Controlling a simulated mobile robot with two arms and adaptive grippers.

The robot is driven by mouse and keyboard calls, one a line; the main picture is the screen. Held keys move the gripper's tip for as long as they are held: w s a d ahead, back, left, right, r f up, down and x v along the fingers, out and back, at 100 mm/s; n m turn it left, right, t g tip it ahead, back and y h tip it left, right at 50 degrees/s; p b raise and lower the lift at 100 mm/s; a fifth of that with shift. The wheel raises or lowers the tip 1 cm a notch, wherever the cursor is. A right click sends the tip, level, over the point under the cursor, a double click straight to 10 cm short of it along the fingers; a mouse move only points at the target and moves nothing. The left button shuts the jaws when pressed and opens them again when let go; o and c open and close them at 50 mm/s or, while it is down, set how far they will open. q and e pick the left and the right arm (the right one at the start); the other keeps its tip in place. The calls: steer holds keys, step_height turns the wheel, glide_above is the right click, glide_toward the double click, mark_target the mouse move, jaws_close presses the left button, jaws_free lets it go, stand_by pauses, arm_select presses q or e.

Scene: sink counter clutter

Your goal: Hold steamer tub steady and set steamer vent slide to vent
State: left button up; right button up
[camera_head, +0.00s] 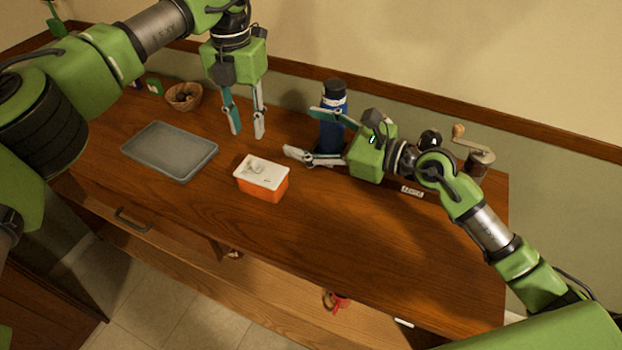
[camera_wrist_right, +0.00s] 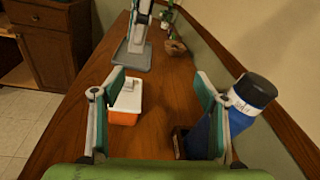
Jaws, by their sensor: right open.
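The steamer tub (camera_head: 262,190) is an orange box with a white lid, upright on the wooden counter; it also shows in the right wrist view (camera_wrist_right: 124,117). A small pale raised part on the lid, seemingly the vent slide (camera_head: 255,168), is too small to read its setting. My left gripper (camera_head: 247,133) hangs fingers down behind the tub, open and empty, apart from it. My right gripper (camera_head: 299,133) is open and empty, right of and behind the tub, fingers pointing left. In the right wrist view the tub appears beyond its left finger.
A blue bottle with a black cap (camera_head: 333,125) stands close behind my right gripper. A grey tray (camera_head: 150,171) lies left of the tub. A wicker basket (camera_head: 184,98) is at the back left, a grinder (camera_head: 474,158) at the right. The counter before the tub is clear.

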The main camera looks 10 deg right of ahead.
mark_target(262, 178)
steer(key=s+f+g, duration=0.1)
steer(key=f, duration=0.2)
steer(key=s+f+g, duration=0.1)
steer(key=s+f, duration=0.1)
steer(key=f, duration=0.1)
steer(key=s+f+m+g+h, duration=0.1)
steer(key=f, duration=0.2)
steer(key=shift+s+a, duration=0.15)
steer(key=shift+a, duration=0.15)
steer(key=shift+a+f, duration=0.1)
steer(key=shift+f, duration=0.2)
steer(key=x, duration=1.3)
steer(key=shift+a+f, duration=0.15)
steer(key=shift+f, duration=0.1)
